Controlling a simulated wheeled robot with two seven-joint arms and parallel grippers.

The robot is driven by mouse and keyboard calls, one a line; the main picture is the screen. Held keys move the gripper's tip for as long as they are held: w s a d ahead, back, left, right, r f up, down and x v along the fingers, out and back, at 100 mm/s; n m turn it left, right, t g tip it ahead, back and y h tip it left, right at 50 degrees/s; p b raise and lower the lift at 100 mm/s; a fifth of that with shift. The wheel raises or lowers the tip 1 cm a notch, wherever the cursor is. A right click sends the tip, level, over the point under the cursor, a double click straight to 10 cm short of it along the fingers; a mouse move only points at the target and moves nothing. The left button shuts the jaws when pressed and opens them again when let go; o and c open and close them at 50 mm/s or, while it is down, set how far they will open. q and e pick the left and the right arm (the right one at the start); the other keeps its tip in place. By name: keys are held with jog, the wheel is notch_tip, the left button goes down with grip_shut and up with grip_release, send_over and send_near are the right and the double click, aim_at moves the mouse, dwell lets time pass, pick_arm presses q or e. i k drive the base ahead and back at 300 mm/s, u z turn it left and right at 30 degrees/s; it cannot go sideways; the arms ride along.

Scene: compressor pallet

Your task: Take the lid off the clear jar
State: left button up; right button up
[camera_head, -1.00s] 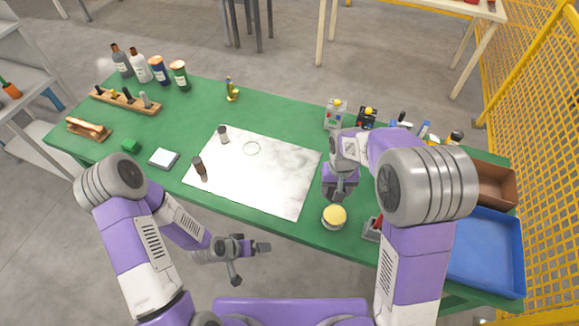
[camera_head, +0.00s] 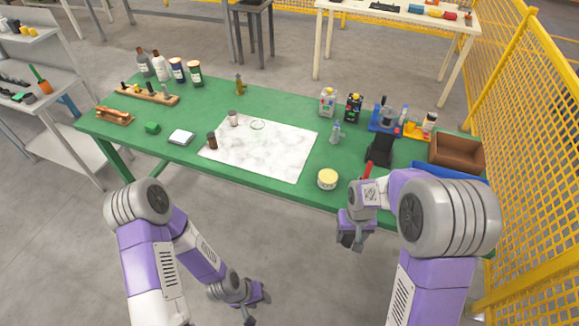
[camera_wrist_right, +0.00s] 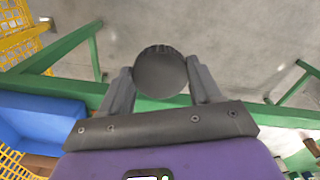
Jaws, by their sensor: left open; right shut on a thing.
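A short round jar (camera_head: 328,180) stands upright near the table's front edge, right of the white sheet. Its pale side and yellowish top show; I cannot tell whether the yellow is contents. No dark lid sits on it. In the right wrist view, my right gripper (camera_wrist_right: 161,88) is shut on a dark round lid (camera_wrist_right: 160,72) with a ridged edge. In the head view this gripper (camera_head: 350,240) is in front of the table edge, apart from the jar, and the lid is hard to make out. My left gripper (camera_head: 254,302) is open and empty, low in front of the table.
A brown box (camera_head: 457,152) and blue tray (camera_head: 440,170) are at the right. Yellow mesh fencing (camera_head: 530,150) stands beyond. Bottles and a wooden rack (camera_head: 148,95) are at the back left.

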aim_at(258, 130)
jog(key=z, duration=0.45)
jog(key=k, duration=0.15)
jog(key=u, duration=1.55)
jog(key=i, duration=0.75)
jog(key=z, duration=0.5)
jog(key=i, duration=0.75)
jog(key=z, duration=0.75)
